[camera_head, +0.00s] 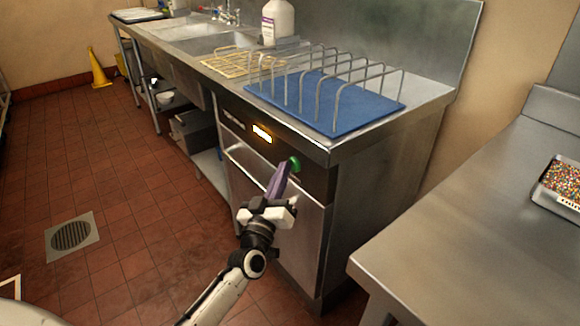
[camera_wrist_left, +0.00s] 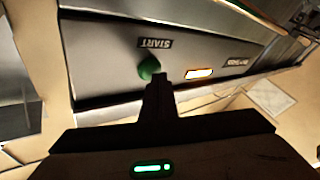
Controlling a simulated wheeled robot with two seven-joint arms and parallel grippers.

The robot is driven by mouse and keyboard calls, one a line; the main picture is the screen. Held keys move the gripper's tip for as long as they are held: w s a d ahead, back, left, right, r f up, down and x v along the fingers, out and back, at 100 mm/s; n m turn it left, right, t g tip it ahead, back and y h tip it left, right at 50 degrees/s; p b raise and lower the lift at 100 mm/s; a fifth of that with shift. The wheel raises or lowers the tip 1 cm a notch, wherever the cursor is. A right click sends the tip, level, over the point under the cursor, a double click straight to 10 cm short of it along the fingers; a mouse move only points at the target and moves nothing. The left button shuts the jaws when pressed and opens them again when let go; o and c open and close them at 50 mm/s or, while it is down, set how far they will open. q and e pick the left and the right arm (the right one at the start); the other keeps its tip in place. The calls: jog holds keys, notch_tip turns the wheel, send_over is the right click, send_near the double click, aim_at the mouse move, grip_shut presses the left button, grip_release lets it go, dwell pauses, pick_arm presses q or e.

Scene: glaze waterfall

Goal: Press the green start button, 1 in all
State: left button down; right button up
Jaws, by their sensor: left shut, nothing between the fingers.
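The green start button (camera_head: 295,163) is on the dark front panel of the steel counter unit, near its right end. In the left wrist view the green button (camera_wrist_left: 149,68) sits below a START label (camera_wrist_left: 155,43). My left gripper (camera_head: 284,169) is shut and empty, with its fingertips right at the button's lower left in the head view. In the left wrist view the shut fingertips (camera_wrist_left: 163,77) overlap the button's lower right edge. I cannot tell whether they touch it. My right gripper is not in view.
A lit orange-white display (camera_head: 262,133) is on the same panel, left of the button. A blue mat (camera_head: 375,108) with a wire rack is on top. A steel table (camera_head: 450,230) with a sprinkle tray (camera_head: 541,193) stands at the right. Tiled floor is open at left.

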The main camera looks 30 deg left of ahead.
pick_arm(q)
jog(key=shift+s, duration=0.1)
jog(key=shift+s+a+p, duration=0.3)
jog(key=shift+s+p, duration=0.1)
jog(key=shift+s, duration=0.35)
jog(key=s, duration=0.1)
jog(key=s+a+p, duration=0.1)
jog(key=s, duration=0.1)
jog(key=s+a, duration=0.1)
jog(key=shift+s+p, duration=0.3)
jog(key=shift+p, duration=0.1)
dwell(0.8)
